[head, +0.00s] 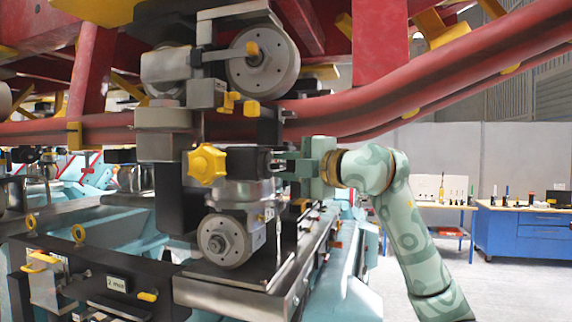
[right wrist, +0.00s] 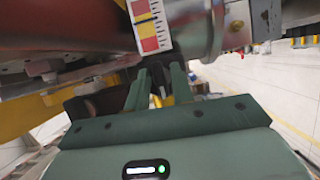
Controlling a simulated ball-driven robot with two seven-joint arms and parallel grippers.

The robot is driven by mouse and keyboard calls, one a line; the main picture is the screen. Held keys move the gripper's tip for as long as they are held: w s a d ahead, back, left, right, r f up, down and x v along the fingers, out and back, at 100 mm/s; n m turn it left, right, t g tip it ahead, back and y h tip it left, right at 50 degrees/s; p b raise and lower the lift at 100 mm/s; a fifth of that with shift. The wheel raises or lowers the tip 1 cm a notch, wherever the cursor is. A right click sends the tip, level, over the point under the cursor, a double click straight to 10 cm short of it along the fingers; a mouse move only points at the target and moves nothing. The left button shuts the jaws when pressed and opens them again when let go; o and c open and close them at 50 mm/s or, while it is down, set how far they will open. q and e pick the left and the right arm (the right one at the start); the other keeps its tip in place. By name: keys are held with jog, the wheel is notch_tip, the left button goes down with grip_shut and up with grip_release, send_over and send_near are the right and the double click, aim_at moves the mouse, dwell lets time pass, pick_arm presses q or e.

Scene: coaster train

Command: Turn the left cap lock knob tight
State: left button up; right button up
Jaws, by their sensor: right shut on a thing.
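A yellow star-shaped knob (head: 207,164) faces me on the left side of a black block (head: 246,161) in the head view. My right gripper (head: 283,165) reaches in from the right, on the opposite side of that block, apart from the visible yellow knob. In the right wrist view its two green fingers (right wrist: 157,90) are closed on a small part, mostly hidden between them; bits of yellow and black show there. I cannot tell which part it is. My left gripper is not in view.
Above is a red tubular rail (head: 430,95). Metal wheels sit above (head: 263,65) and below (head: 224,240) the block. A red-and-yellow scale (right wrist: 149,25) is close to my fingers. A blue workbench (head: 525,230) stands far right, with open floor before it.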

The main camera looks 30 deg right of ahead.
dwell(0.4)
jog(key=o, duration=0.7)
jog(key=shift+s+d+f+b, duration=0.1)
jog(key=shift+s+d+b, duration=0.1)
jog(key=shift+s+b, duration=0.15)
jog(key=b+v, duration=0.5)
jog(key=v, duration=1)
jog(key=shift+s, duration=0.3)
